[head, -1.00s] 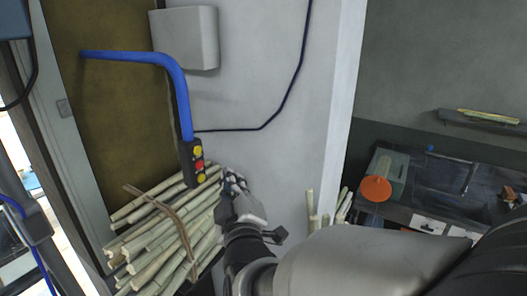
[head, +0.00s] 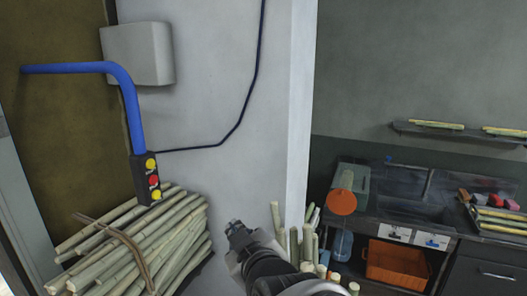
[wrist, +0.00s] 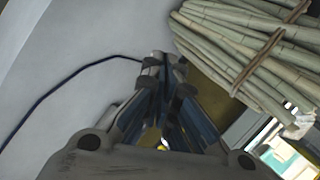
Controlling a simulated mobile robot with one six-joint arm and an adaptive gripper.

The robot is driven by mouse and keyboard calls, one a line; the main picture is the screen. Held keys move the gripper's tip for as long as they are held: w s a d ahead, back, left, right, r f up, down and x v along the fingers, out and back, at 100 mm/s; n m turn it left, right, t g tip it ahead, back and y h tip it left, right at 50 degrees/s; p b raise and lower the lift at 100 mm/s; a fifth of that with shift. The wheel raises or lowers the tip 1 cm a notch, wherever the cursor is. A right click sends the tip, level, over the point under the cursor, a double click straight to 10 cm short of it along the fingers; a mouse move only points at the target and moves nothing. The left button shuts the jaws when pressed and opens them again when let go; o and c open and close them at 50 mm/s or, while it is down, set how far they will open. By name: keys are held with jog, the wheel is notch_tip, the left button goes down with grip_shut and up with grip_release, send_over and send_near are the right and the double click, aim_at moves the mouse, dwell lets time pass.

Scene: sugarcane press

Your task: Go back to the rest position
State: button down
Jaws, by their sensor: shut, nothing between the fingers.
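My gripper (head: 236,228) is in the lower middle of the head view, in front of the pale wall, apart from anything else. In the wrist view my gripper's fingers (wrist: 163,62) are together with nothing between them. A black control box (head: 147,180) with yellow and red buttons hangs from a blue bent arm (head: 75,69), to the left of my gripper. A tied bundle of cane stalks (head: 165,245) lies below the box; it also shows at the upper right of the wrist view (wrist: 235,45).
More canes (head: 293,245) stand upright just right of my gripper. Further right is a dark counter with a sink (head: 415,195), an orange disc (head: 342,202) and an orange crate (head: 397,265) below. A grey wall box (head: 138,53) and dark cable hang on the wall.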

jog(key=s+d+f+m+g+h+b, duration=0.2)
jog(key=s+d+f+m+g+b, duration=0.2)
jog(key=s+d+f, duration=0.5)
jog(key=s+d+f+m+g+h+b, duration=0.3)
jog(key=s+d+f, duration=0.7)
jog(key=s, duration=0.5)
jog(key=d+m+g+b, duration=0.1)
jog(key=m+b, duration=0.1)
jog(key=m, duration=0.1)
jog(key=shift+s+g+b, duration=0.15)
jog(key=shift+g+b, duration=0.2)
jog(key=shift+g, duration=0.05)
jog(key=shift+a, duration=0.15)
